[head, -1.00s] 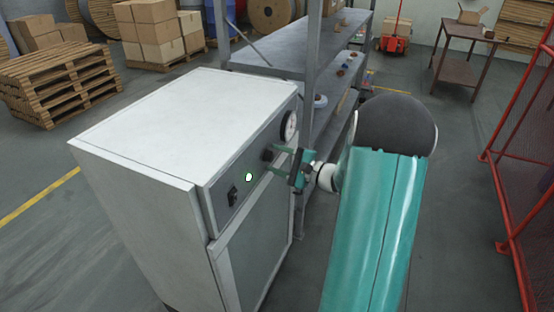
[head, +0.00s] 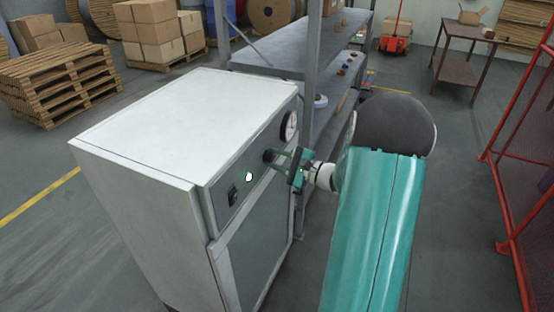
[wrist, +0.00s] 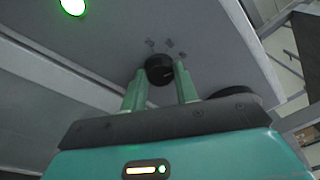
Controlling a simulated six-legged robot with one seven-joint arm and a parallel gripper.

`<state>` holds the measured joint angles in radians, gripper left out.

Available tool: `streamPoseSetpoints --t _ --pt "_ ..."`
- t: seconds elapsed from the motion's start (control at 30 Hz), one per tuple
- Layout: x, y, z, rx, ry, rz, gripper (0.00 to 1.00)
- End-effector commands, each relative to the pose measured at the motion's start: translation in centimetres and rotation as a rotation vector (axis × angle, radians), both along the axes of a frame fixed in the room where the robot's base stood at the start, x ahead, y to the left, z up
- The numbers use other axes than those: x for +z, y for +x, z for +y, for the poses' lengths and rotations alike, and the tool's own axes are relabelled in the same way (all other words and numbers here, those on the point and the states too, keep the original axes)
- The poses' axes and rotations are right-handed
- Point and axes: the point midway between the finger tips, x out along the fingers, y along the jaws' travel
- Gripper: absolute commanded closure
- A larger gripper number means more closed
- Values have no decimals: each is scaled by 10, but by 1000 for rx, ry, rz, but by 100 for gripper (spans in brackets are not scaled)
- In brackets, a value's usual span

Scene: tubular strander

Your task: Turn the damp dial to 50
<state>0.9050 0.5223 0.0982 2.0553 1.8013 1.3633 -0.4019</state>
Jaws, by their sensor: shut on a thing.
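The damp dial is a small black knob (wrist: 159,69) on the grey front panel of a white cabinet (head: 150,130). Small marks sit around it in the wrist view, too small to read. In the head view the dial (head: 269,156) is below and left of the round gauge. My gripper (wrist: 160,84) has its two green fingers on either side of the dial, shut on it. In the head view my gripper (head: 276,160) reaches the panel from the right. A pale pointer line shows on the knob's face; its exact setting cannot be read.
A white-faced gauge (head: 289,126), a lit green lamp (head: 248,177) and a black switch (head: 233,195) share the panel. A grey metal shelf (head: 285,55) stands close behind the cabinet. A red mesh fence (head: 520,180) is at right. Floor between is clear.

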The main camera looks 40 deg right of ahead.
Motion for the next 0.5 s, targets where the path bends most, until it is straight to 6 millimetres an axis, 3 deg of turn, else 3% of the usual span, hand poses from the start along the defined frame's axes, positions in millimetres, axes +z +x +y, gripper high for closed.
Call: streamPoseSetpoints --t 0.5 --pt "1 0 0 0 335 197 93"
